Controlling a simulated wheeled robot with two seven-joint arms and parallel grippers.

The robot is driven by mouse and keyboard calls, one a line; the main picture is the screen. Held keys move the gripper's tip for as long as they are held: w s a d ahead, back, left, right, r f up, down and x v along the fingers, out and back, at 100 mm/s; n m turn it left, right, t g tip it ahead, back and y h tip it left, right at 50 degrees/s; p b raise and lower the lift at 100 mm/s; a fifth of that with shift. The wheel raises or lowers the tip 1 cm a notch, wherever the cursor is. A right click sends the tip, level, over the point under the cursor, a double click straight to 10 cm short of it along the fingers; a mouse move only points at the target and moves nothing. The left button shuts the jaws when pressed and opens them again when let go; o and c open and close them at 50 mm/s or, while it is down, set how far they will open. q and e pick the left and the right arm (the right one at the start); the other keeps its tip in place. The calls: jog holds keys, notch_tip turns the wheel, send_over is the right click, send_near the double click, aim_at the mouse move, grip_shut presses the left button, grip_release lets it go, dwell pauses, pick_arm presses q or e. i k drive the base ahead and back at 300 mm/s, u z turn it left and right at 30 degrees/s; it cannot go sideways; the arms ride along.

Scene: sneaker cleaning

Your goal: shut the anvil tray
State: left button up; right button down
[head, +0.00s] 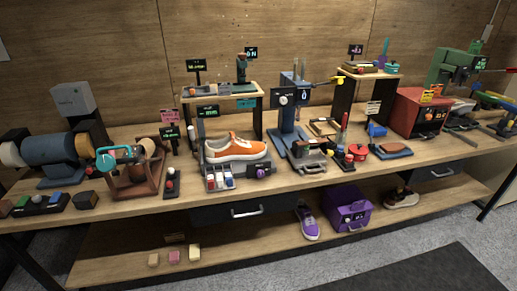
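A blue press (288,112) with a round dial and a yellow lever stands at the middle of the bench. A grey tray-like part (308,163) with a handle at its front sits at the foot of the press and juts toward the bench's front edge. It looks like the anvil tray, standing out from the press. It is too small to tell exactly how far out it is. Neither of my grippers shows in the head view.
An orange sneaker (236,148) rests on a grey device left of the tray. A red pot (357,152) and small coloured knobs (349,159) stand close on its right. A drawer (243,210) sits under the bench (283,181).

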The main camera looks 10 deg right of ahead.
aim_at(312, 157)
jog(key=u, duration=0.2)
jog(key=i, duration=0.85)
jog(key=z, duration=0.15)
